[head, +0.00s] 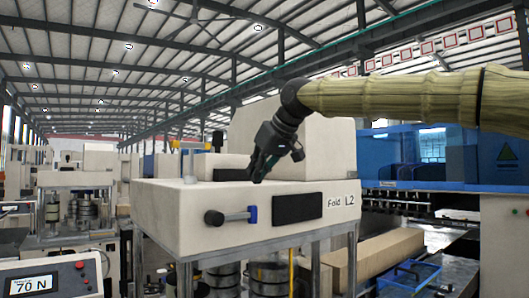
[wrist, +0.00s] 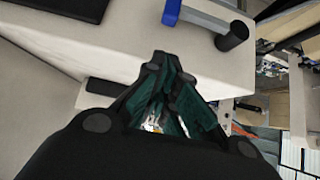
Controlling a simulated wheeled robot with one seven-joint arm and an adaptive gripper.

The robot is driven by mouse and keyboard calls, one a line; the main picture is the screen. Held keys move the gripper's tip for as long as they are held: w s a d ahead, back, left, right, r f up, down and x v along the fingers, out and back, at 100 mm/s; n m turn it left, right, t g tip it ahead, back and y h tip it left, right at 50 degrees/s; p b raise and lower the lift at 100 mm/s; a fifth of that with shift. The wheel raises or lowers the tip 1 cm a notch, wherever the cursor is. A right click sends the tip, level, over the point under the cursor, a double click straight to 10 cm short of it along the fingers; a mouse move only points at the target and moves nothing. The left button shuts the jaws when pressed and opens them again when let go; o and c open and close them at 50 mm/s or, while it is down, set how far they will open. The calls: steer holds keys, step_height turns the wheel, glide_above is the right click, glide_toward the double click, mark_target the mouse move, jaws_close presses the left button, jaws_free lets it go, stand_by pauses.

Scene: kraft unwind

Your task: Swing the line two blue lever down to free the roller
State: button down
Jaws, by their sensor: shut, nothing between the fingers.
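The line two machine is a cream box (head: 165,212) marked "Fold L2". On its front face is the lever: a blue piece (head: 252,214) at the right, a grey bar (head: 236,216) and a black knob (head: 213,218) at the left. The bar lies about level. In the wrist view the blue piece (wrist: 171,12) and the black knob (wrist: 232,36) show beyond my fingertips. My gripper (head: 259,177) is shut and empty, pointing down above the box top, apart from the lever in the picture. It also shows shut in the wrist view (wrist: 158,60). I cannot make out the roller the lever holds.
A dark panel (head: 297,207) sits right of the lever on the same face. Metal rolls (head: 270,278) stand under the box between its legs. A blue machine (head: 432,150) is at the right. A control box reading "70 N" (head: 50,278) is at the lower left.

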steer(key=f, duration=0.1)
steer(key=w+f+p, duration=0.1)
steer(key=f, duration=0.1)
steer(key=shift+w+a+f+p, duration=0.25)
steer(key=shift+w+a+p, duration=0.05)
steer(key=shift+w+a, duration=0.05)
steer(key=shift+s+d+f+p, duration=0.15)
steer(key=shift+s+f+p, duration=0.2)
steer(key=shift+f, duration=0.35)
steer(key=shift+w+f, duration=0.25)
steer(key=shift+f, duration=0.05)
steer(key=shift+s+r, duration=0.1)
steer(key=shift+s, duration=0.05)
steer(key=shift+s, duration=0.1)
